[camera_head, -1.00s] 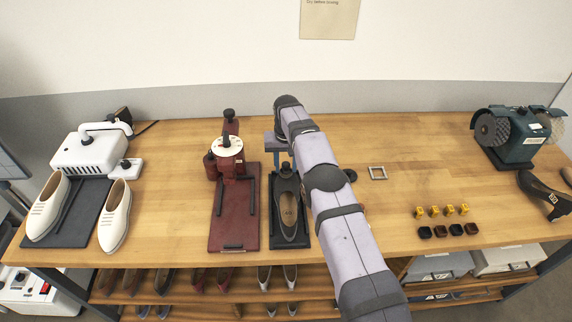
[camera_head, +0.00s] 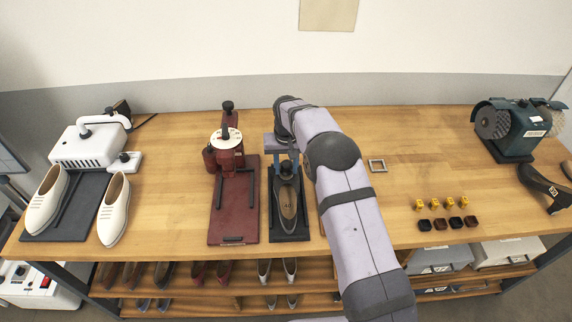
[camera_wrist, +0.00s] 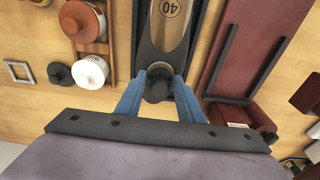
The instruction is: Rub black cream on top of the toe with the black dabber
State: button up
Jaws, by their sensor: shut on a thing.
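A dark shoe with a tan insole marked 40 (camera_head: 288,204) lies on a black stand (camera_head: 291,237); its insole also shows in the wrist view (camera_wrist: 172,22). Its toe end points toward the back of the bench. My gripper (camera_head: 284,165) is over the toe end, partly hidden by my arm. In the wrist view my blue fingers (camera_wrist: 158,88) are shut on the black dabber (camera_wrist: 157,84), whose round dark top shows between them. The dabber hides the toe, so contact and any cream cannot be told.
Left of the stand is a dark red press (camera_head: 232,205). A metal square frame (camera_head: 377,165) lies right of my arm.

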jog(key=shift+s+f, duration=0.2)
jog(key=shift+s, duration=1.4)
jog(key=shift+c, duration=0.3)
jog(key=shift+r, duration=0.1)
notch_tip(320, 180, up, 6)
jog(key=p, duration=0.4)
jog(key=shift+w, duration=0.2)
jog(key=shift+r, duration=0.2)
notch_tip(320, 180, up, 3)
jog(key=shift+f+p, duration=0.1)
jog(key=shift+p, duration=0.85)
jog(key=shift+f, duration=0.15)
jog(key=b, duration=0.5)
send_over(287, 182)
jog(key=shift+w+f, duration=0.25)
jog(key=shift+f, duration=1.55)
jog(key=shift+w+f, duration=0.2)
jog(key=shift+f, duration=1.55)
